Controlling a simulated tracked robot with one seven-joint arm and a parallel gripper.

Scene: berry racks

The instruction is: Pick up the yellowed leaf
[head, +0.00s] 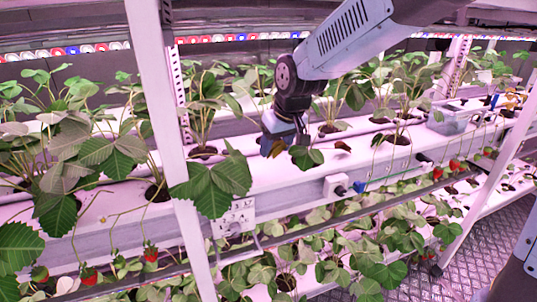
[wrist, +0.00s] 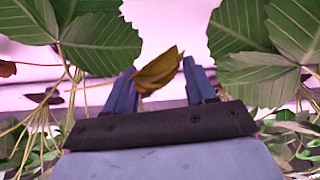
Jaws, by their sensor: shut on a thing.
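The yellowed leaf (wrist: 158,72), brownish yellow and curled, sits between the two blue fingers of my gripper (wrist: 159,66) in the wrist view. My gripper is shut on it, with the fingers still spaced apart by the leaf. In the head view my gripper (head: 284,143) is just above the white upper growing channel, and the leaf (head: 277,149) shows small beneath it.
Green strawberry leaves (wrist: 100,40) flank the gripper on both sides. A rack post (head: 160,110) stands left. A grey bin (head: 452,118) stands right. Red berries (head: 151,253) hang along the front.

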